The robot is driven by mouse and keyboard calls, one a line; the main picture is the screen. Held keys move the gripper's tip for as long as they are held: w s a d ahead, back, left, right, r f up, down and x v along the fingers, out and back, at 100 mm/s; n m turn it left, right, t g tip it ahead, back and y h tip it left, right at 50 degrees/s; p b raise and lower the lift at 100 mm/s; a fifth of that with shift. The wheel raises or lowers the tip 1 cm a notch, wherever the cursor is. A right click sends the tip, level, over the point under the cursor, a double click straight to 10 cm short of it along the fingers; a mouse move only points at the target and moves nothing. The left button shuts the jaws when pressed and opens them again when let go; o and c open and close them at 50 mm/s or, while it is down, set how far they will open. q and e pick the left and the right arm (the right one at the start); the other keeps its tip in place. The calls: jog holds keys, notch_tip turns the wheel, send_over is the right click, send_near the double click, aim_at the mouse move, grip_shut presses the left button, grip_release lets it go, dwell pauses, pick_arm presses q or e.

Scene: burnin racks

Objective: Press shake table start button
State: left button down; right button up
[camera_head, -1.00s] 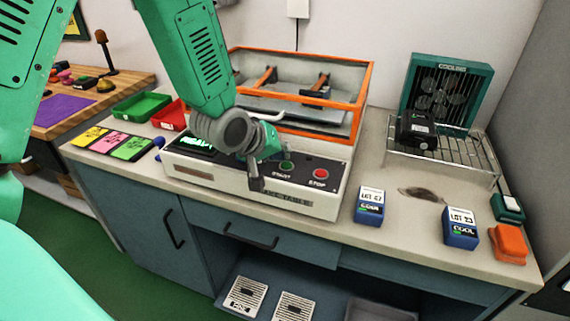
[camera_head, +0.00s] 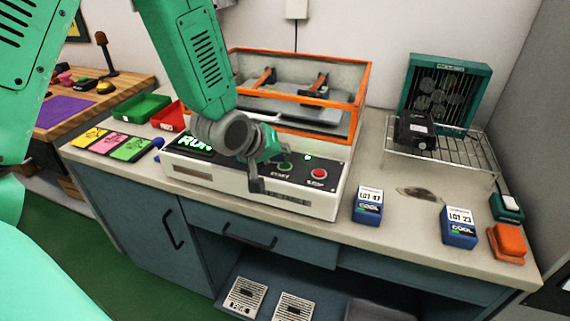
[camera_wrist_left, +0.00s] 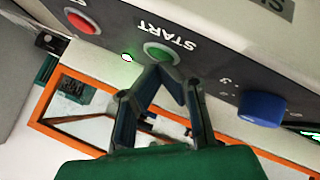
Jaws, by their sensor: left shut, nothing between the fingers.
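The shake table (camera_head: 190,172) is a white box on the counter with a dark sloped panel and an orange-framed bin on top. Its green START button (camera_head: 285,166) is left of the red STOP button (camera_head: 319,173). A green lamp (camera_head: 307,157) glows between them, and the display (camera_head: 194,143) reads RUN. My left gripper (camera_head: 256,183) is shut and empty in front of the panel, left of START. In the wrist view, the fingertips (camera_wrist_left: 162,68) are right by the green START button (camera_wrist_left: 161,53); whether they touch it I cannot tell. My right gripper is not in view.
Blue lot boxes (camera_head: 368,205) stand on the counter right of the shake table. A cooling fan (camera_head: 444,93) and wire rack (camera_head: 465,152) are behind them. A green tray (camera_head: 141,107) and coloured cards (camera_head: 107,143) lie left. A blue knob (camera_wrist_left: 262,107) sits beside START.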

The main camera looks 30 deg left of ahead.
aim_at(284, 166)
pick_arm(q)
jog(key=shift+d, duration=0.15)
jog(key=shift+d+r+p, duration=0.3)
jog(key=shift+r+p, duration=0.5)
notch_tip(284, 166, up, 5)
jog(key=p, duration=0.5)
jog(key=shift+r, duration=0.1)
jog(key=shift+s+f, duration=0.1)
jog(key=shift+f, duration=0.1)
dwell(0.4)
